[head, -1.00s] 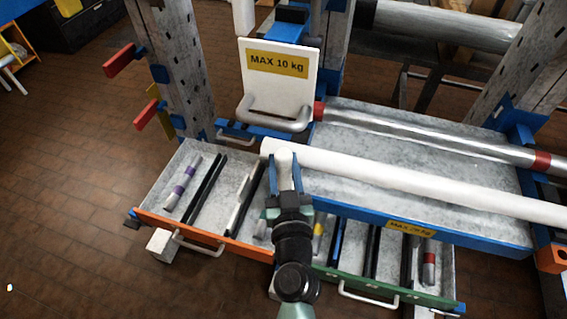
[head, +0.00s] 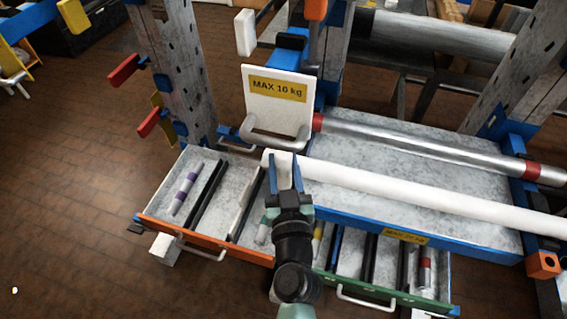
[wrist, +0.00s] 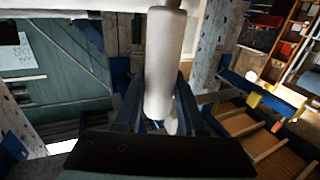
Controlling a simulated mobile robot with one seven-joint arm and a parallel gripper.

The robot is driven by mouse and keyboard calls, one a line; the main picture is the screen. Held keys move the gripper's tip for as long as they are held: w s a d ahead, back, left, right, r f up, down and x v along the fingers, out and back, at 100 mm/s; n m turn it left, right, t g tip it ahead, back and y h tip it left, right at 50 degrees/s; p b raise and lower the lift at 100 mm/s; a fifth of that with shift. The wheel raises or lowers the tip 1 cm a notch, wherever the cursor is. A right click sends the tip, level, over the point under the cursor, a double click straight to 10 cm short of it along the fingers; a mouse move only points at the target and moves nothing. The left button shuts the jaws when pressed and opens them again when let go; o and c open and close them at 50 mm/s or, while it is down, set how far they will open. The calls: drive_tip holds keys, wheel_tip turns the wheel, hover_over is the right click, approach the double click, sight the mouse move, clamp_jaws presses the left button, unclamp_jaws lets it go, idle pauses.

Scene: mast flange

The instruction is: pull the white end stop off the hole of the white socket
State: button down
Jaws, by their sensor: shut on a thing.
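My gripper (head: 284,168) is shut on a white cylindrical piece, the white end stop (wrist: 165,65), seen between the dark fingers in the wrist view. In the head view the blue fingers stand at the left end of a long white tube (head: 400,191). In the wrist view a white bar (wrist: 60,5) crosses the upper left, and the held piece reaches up to the top edge. I cannot tell which white part is the socket. Its hole does not show, and I cannot tell whether the piece is in it.
A grey tray with a blue rim (head: 440,245) lies under the tube, beside a steel pipe with red bands (head: 420,145). A white plate marked MAX 10 kg (head: 278,95) stands behind my gripper. Open orange (head: 200,240) and green (head: 385,288) drawers hold several rods. Metal posts flank the rack.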

drive_tip(key=shift+r+p, duration=1.1)
drive_tip(key=shift+r, duration=0.35)
